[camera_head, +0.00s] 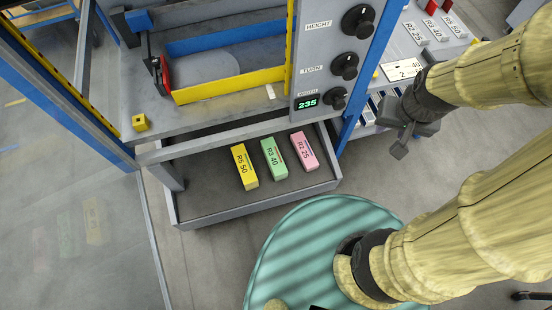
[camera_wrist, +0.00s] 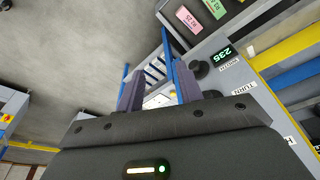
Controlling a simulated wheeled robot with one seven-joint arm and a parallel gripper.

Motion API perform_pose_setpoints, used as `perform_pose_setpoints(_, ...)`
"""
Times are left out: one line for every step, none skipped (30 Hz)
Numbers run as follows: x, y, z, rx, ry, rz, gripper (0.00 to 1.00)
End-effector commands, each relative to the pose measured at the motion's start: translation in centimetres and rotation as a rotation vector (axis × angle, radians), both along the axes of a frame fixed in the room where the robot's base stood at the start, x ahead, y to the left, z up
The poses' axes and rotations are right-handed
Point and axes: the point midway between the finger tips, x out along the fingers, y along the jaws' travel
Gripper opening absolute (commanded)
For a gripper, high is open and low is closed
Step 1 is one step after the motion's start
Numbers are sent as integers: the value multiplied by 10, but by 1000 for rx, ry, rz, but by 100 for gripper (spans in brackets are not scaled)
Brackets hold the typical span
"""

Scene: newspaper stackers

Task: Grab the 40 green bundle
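The green bundle (camera_head: 274,158), marked R3 40, lies in an open grey drawer (camera_head: 215,213), between a yellow bundle (camera_head: 244,166) marked R5 50 and a pink bundle (camera_head: 304,151) marked R2 25. The green bundle also shows at the top of the wrist view (camera_wrist: 214,7), partly cut off by the edge, next to the pink one (camera_wrist: 187,19). My gripper (camera_head: 401,146) is to the right of the drawer in the head view, apart from the bundles. In the wrist view its two fingers (camera_wrist: 157,83) stand apart with nothing between them.
A control panel (camera_head: 316,60) with knobs and a display reading 235 stands above the drawer's right side. A blue post (camera_head: 363,75) rises between the drawer and my gripper. The drawer's front floor is bare.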

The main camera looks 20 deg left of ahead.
Motion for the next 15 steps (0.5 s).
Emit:
perform_pose_setpoints(0,0,0,0,0,0,38)
perform_pose_setpoints(0,0,0,0,0,0,44)
perform_pose_setpoints(0,0,-1,0,-1,1,52)
perform_pose_setpoints(1,0,-3,-1,-1,3,58)
perform_pose_setpoints(1,0,-6,-3,-3,7,64)
perform_pose_setpoints(3,0,-12,-5,-5,12,72)
perform_pose_setpoints(4,0,-17,-7,-7,19,78)
perform_pose_setpoints(6,0,-24,-10,-10,28,84)
perform_pose_setpoints(9,1,-34,-14,-16,41,91)
perform_pose_setpoints(11,1,-43,-18,-20,54,97)
perform_pose_setpoints(14,1,-53,-23,-27,70,98)
perform_pose_setpoints(18,2,-67,-28,-35,92,98)
perform_pose_setpoints(21,3,-78,-32,-42,110,98)
perform_pose_setpoints(24,4,-90,-36,-51,128,98)
perform_pose_setpoints(29,5,-105,-40,-62,154,98)
